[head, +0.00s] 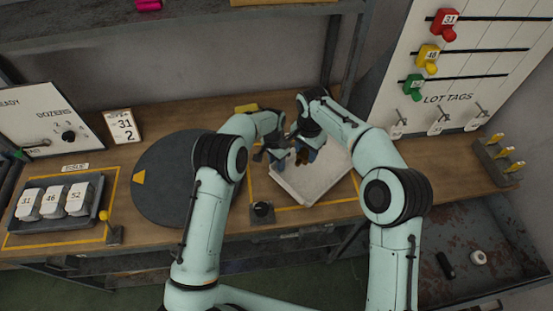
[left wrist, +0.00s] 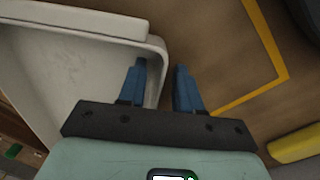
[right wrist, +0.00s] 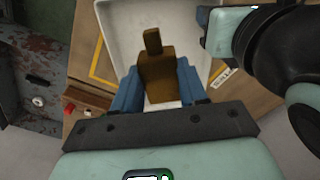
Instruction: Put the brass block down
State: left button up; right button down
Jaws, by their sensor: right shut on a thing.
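The brass block (right wrist: 159,78), a brown-gold body with a narrow upright handle, sits between the blue fingers of my right gripper (right wrist: 155,95) in the right wrist view. It also shows, small and dark, in the head view (head: 302,157). My right gripper (head: 306,148) is shut on it over the white tray (head: 312,185); the gap below the block is hard to judge. My left gripper (left wrist: 161,85) is open at a corner of the white tray (left wrist: 75,70), one finger by the rim and one over wood. I cannot tell whether it touches the rim.
A round dark disc (head: 165,185) lies left of the tray, inside the bench's left-middle area. A small black knob fixture (head: 262,210) stands at the tray's front left. A yellow piece (head: 246,108) lies behind. Both arms are close together over the tray.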

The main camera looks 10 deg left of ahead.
pick_arm(q)
grip_shut()
pick_arm(e)
jog(key=shift+s+d+f+m, duration=0.6)
jog(key=shift+s+d+f, duration=0.45)
jog(key=shift+f, duration=0.65)
send_over(306, 185)
notch_tip(306, 185, down, 5)
jog(key=shift+d+r, duration=0.1)
jog(key=shift+r, duration=0.1)
jog(key=shift+f, duration=2.35)
jog(key=shift+f, duration=0.1)
jog(key=c, duration=0.6)
grip_release()
